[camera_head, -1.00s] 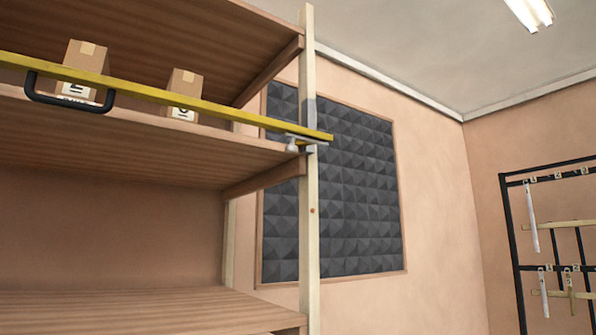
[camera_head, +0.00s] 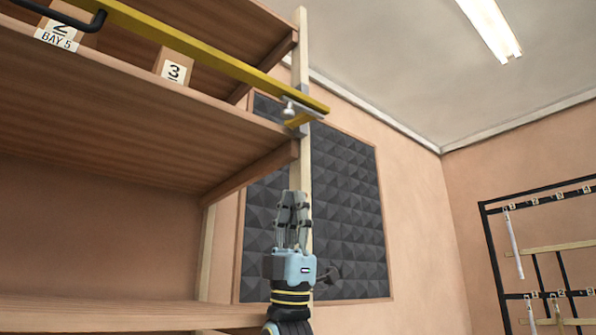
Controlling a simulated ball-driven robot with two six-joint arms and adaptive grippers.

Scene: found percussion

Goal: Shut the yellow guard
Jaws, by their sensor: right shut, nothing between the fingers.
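The yellow guard (camera_head: 215,65) is a long bar that runs across the front of the upper shelf, sloping down to the right in the head view. Its black handle (camera_head: 90,22) is at the upper left, cut by the frame edge. The bar's right end lies by a metal latch bracket (camera_head: 300,108) on the wooden post; I cannot tell whether it is latched. My right gripper (camera_head: 293,196) points upward, shut and empty, in front of the post and below the bracket. It is apart from the guard. My left gripper is not in view.
A lower shelf (camera_head: 120,312) is bare where seen. A dark foam panel (camera_head: 345,200) hangs on the wall. A black rack (camera_head: 490,245) stands at the right.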

